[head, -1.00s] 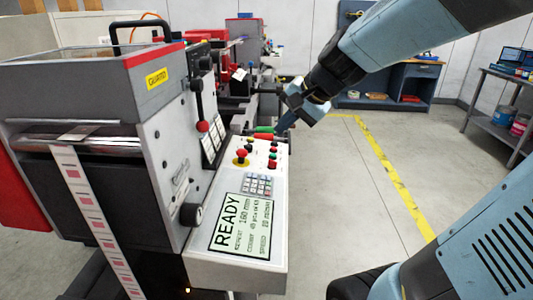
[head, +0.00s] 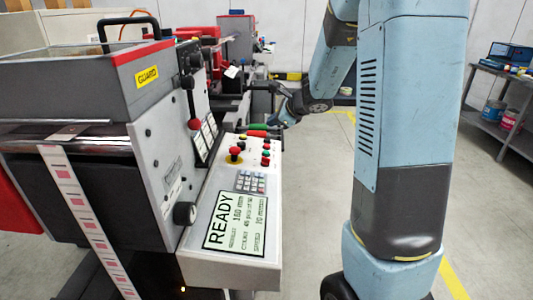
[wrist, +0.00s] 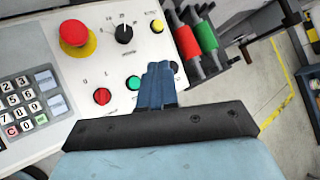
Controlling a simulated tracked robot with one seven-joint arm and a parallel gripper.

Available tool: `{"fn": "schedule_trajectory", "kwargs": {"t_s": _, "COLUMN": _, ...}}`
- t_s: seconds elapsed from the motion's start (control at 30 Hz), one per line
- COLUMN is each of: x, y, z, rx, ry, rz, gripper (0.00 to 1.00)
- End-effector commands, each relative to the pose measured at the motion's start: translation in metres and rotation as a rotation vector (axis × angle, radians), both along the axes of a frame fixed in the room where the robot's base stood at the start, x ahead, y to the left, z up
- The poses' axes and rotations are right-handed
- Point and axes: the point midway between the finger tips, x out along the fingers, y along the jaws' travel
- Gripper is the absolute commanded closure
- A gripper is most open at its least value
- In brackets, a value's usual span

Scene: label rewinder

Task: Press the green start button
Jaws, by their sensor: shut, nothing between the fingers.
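The green button (wrist: 133,83) is a small round button on the pale control panel (head: 215,185). In the wrist view it shows just left of my fingers, with a red button (wrist: 103,96) to its left. I cannot tell the gap above the panel. In the head view my gripper (head: 276,121) is at the panel's far right end, near the red and green grips. The panel display (head: 236,222) reads READY.
A red mushroom button (wrist: 75,35) on a yellow base and a black knob (wrist: 124,34) stand near the fingers. A red grip (wrist: 187,42) and a green grip (wrist: 206,36) stick out past the panel edge. Open floor (head: 310,200) lies to the right.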

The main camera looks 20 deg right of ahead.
Motion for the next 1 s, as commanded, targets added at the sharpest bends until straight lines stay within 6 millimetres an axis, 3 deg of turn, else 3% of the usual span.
{"fn": "schedule_trajectory", "kwargs": {"t_s": 0.37, "x": 0.000, "y": 0.001, "z": -0.004, "rx": 0.000, "ry": 0.000, "rz": 0.002, "gripper": 1.00}}
{"fn": "schedule_trajectory", "kwargs": {"t_s": 1.0, "x": 0.003, "y": 0.010, "z": -0.073, "rx": 0.000, "ry": 0.003, "rz": 0.001, "gripper": 1.00}}
